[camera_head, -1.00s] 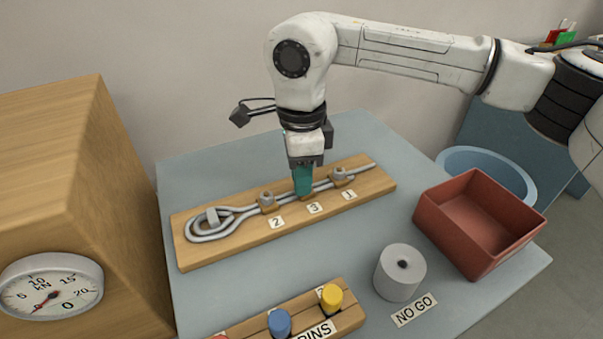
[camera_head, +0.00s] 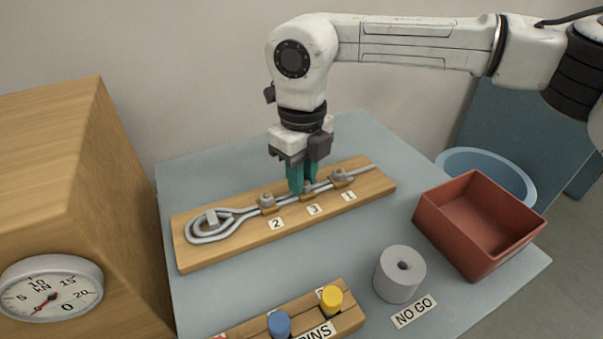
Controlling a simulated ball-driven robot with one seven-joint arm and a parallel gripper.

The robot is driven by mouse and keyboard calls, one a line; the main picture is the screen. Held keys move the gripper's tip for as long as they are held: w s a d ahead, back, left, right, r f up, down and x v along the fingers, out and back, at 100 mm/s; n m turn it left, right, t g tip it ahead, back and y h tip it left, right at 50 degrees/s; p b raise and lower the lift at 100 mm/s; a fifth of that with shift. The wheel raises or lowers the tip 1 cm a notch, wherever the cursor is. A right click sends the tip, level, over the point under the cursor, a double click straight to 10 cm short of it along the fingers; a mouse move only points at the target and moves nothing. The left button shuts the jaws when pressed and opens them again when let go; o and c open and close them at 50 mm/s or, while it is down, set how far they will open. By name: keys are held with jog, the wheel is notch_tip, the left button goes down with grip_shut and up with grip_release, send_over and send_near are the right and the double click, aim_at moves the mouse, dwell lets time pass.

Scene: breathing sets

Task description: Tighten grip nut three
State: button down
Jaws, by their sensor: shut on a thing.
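A wooden board (camera_head: 230,249) carries a grey wire rope (camera_head: 240,215) bent into a loop at its left end. Clips with nuts sit along the rope by labels 2, 3 and 1. Grip two (camera_head: 267,201) is left of my gripper and grip one (camera_head: 339,177) is right of it. My gripper (camera_head: 302,190) points down with teal fingers at the middle grip, above label 3 (camera_head: 314,210). It is shut on the nut of grip three, which the fingers mostly hide.
A red-brown open bin (camera_head: 466,252) stands at the right, with a grey cylinder (camera_head: 400,274) and a NO GO label before it. A pin rack (camera_head: 300,317) with blue and yellow pins lies in front. A wooden box with a dial gauge (camera_head: 50,287) stands at left.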

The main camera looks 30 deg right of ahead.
aim_at(307, 183)
jog(key=m, duration=0.6)
jog(key=shift+d+m, duration=0.2)
jog(key=shift+m, duration=0.1)
jog(key=m+b, duration=0.1)
jog(key=m, duration=0.5)
jog(key=shift+d+b, duration=0.1)
jog(key=shift+b, duration=0.2)
jog(key=m+b, duration=0.2)
jog(key=m, duration=0.4)
jog(key=shift+s+d+m, duration=0.1)
jog(key=shift+s+m, duration=0.05)
jog(key=shift+m, duration=0.15)
jog(key=m+b, duration=0.2)
jog(key=m, duration=0.4)
jog(key=shift+s+b, duration=0.15)
jog(key=shift+b, duration=0.15)
jog(key=shift+m, duration=0.4)
jog(key=c, duration=1)
grip_release()
notch_tip(307, 183, up, 11)
jog(key=p, duration=0.6)
jog(key=shift+p, duration=0.4)
